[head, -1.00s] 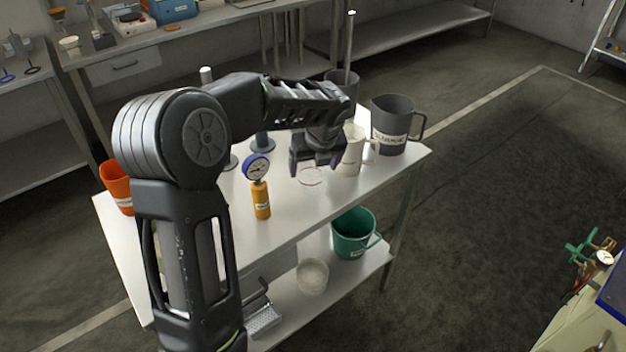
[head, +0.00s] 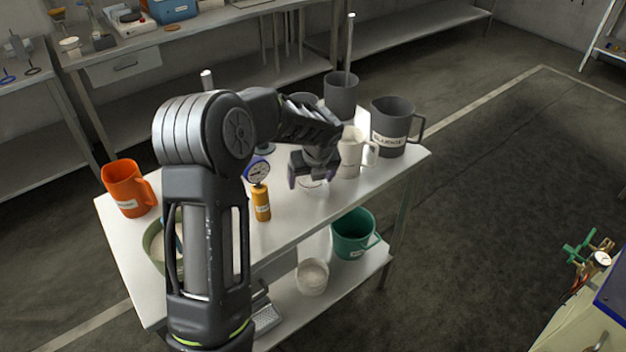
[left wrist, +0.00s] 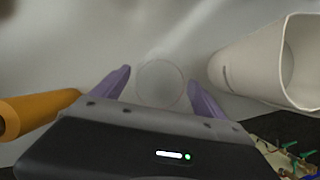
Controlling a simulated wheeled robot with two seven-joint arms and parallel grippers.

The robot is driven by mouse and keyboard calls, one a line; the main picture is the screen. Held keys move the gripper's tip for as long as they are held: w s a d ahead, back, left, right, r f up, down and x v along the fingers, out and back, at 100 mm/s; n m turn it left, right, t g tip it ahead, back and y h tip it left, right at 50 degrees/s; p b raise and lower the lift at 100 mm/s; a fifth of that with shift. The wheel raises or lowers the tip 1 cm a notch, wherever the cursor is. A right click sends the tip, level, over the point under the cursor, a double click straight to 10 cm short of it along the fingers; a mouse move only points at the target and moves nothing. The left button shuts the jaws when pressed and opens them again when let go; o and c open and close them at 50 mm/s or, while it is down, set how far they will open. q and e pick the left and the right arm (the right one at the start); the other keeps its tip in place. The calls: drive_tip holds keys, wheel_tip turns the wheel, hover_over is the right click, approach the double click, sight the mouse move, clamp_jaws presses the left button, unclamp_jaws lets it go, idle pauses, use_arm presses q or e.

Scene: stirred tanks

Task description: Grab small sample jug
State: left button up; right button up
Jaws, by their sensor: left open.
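A small cream-white jug (head: 351,150) stands on the table, just right of my left gripper. It is probably the sample jug. In the left wrist view the white jug (left wrist: 250,62) lies to the right, outside the right finger, with its open mouth toward the right edge. My left gripper (head: 313,178) is open, pointing down over the table, with nothing between its fingers. In the left wrist view, a thin round outline (left wrist: 160,82) on the tabletop shows between the purple fingertips. My right gripper is not in view.
A large dark grey jug (head: 391,128) stands behind the white one, and a grey vessel (head: 341,97) farther back. A yellow cylinder with gauge (head: 261,204) is left of the gripper. An orange jug (head: 126,190) is at the left. A green bucket (head: 353,236) sits on the lower shelf.

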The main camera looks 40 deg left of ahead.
use_arm(q)
drive_tip(key=shift+w+a+f, duration=0.15)
drive_tip(key=shift+a+f, duration=0.05)
drive_tip(key=shift+f, duration=0.35)
drive_tip(key=shift+c, duration=0.3)
drive_tip(key=c, duration=1.4)
